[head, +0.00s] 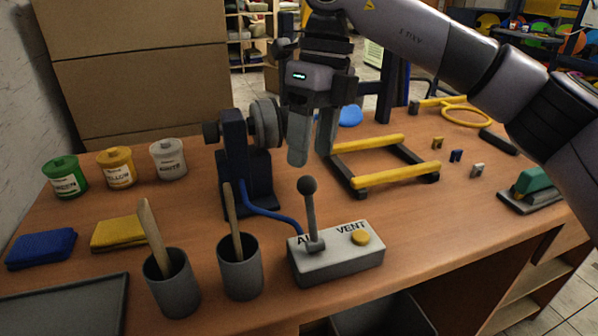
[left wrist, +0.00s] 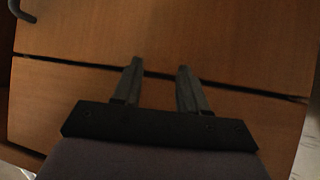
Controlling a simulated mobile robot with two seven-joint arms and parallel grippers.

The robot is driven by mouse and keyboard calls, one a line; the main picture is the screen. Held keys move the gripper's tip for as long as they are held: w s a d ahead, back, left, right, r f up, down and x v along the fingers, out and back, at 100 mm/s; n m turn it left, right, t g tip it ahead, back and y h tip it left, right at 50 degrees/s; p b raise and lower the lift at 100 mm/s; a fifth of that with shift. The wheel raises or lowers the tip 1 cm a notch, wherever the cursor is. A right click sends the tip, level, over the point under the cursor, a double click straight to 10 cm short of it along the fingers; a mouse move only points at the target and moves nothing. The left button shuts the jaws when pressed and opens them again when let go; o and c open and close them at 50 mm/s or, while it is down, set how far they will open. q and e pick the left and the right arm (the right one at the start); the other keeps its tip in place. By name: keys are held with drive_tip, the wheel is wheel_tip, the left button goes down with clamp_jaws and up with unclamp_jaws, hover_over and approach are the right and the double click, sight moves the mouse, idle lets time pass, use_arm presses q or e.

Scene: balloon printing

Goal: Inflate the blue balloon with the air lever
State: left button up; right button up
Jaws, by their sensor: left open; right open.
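The air lever (head: 311,215) stands upright on a grey control box (head: 335,265) at the table's front edge; the box also has a yellow button beside the word VENT. A blue hose runs from the box to a dark stand (head: 240,165). A blue shape (head: 350,116), perhaps the blue balloon, shows partly behind my right gripper. My right gripper (head: 312,145) is open, pointing down above and behind the lever, with nothing seen between its fingers. My left gripper (left wrist: 158,85) is open and empty in the left wrist view, facing wooden panels; it is not in the head view.
Two grey cups (head: 240,270) with wooden sticks stand left of the box. Green, yellow and white paint cans (head: 168,160) stand at the back left. A yellow-barred frame (head: 395,178) lies right of my right gripper. A dark tray (head: 70,305) is at front left.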

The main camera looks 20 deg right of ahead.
sight(308, 176)
drive_tip(key=f, duration=0.4)
drive_tip(key=s+a+f, duration=0.1)
drive_tip(key=f, duration=0.2)
clamp_jaws()
